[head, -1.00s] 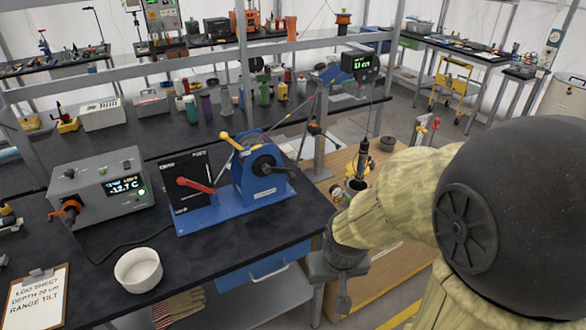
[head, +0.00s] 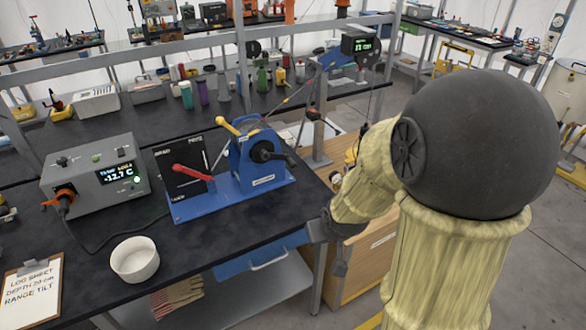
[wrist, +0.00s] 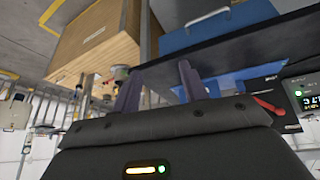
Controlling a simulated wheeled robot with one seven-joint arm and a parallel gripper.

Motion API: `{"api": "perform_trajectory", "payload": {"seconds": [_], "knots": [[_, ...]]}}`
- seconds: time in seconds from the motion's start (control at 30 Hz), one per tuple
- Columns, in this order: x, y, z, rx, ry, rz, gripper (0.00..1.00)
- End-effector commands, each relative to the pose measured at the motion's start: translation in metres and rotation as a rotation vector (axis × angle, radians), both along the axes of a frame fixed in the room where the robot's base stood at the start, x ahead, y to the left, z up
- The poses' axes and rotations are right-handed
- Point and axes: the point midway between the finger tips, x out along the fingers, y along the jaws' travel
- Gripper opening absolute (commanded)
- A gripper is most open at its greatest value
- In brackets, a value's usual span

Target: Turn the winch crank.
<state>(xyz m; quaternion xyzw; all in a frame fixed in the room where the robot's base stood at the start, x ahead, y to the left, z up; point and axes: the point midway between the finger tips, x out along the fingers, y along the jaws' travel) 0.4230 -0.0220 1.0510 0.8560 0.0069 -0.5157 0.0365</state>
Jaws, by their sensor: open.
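The blue winch (head: 240,170) stands on a blue base plate near the right end of the black bench, in the head view. It has a yellow-gripped lever at its upper left and a black crank (head: 264,152) on its front, with a dark arm reaching right. A red lever (head: 190,171) lies across the black panel beside it. My gripper is low and right of the winch, just off the bench's right front corner; its fingertips are unclear there. In the wrist view my gripper (wrist: 158,78) has its two fingers apart with nothing between them. The crank is not identifiable there.
A grey temperature box (head: 95,175), a white bowl (head: 135,262) and a clipboard (head: 32,290) are on the bench (head: 95,236) left of the winch. A wooden cabinet (head: 365,255) stands right of the bench, close to my arm. A rail crosses behind the winch.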

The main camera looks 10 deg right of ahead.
Motion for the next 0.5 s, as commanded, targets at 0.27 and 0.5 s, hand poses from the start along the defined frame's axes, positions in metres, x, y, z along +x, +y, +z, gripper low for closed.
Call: {"api": "perform_trajectory", "payload": {"seconds": [0.27,0.5], "knots": [[0.088,-0.017,-0.034,0.000,-0.354,0.110,0.43],[0.137,-0.023,-0.046,0.073,-0.673,0.195,0.43]]}}
